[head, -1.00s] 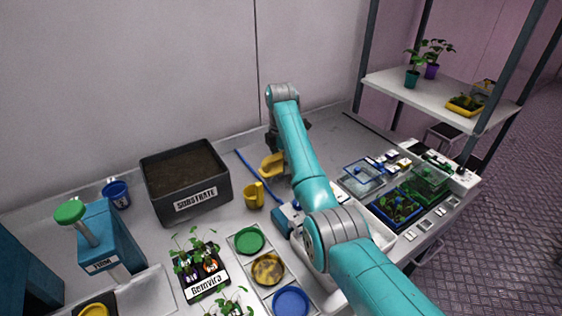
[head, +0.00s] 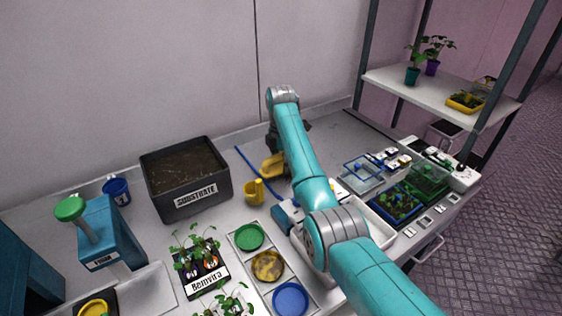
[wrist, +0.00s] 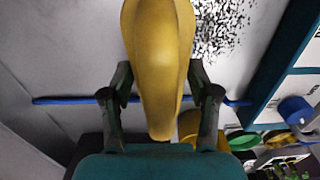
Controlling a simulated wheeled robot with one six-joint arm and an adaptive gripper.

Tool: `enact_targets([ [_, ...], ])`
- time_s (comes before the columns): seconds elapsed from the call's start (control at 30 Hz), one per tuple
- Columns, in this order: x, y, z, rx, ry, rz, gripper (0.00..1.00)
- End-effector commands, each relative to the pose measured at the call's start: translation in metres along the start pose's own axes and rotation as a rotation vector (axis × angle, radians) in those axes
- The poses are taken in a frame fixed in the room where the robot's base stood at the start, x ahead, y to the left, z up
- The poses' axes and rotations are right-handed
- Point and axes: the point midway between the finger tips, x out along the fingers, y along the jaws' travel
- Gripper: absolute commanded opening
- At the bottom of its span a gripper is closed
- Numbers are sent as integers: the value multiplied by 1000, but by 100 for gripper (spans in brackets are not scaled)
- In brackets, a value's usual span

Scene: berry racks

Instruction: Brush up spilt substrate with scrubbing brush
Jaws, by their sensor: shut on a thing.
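The yellow scrubbing brush (wrist: 158,60) fills the middle of the wrist view, between the two dark fingers of my gripper (wrist: 161,85). The fingers are shut on it. Its bristles are not visible. In the head view a yellow part beside my arm (head: 272,166) looks like the same brush, low over the bench; my arm hides most of my gripper. Spilt substrate (wrist: 222,25) shows as scattered dark specks on the pale surface in the wrist view, just right of the brush. I cannot tell whether the brush touches the surface.
A blue rod (wrist: 68,100) lies on the bench. A yellow cup (head: 254,191) stands near the brush. The dark substrate box (head: 187,180) is to the left, with plants (head: 200,262) and coloured dishes (head: 250,236) in front. Trays (head: 398,207) stand right of my arm.

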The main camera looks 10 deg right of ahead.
Motion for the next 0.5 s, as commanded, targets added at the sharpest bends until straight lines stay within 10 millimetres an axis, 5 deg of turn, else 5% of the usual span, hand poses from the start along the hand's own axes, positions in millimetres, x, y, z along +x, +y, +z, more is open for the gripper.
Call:
enact_targets([
  [0.5,0,-26,0,0,-1,2,32],
])
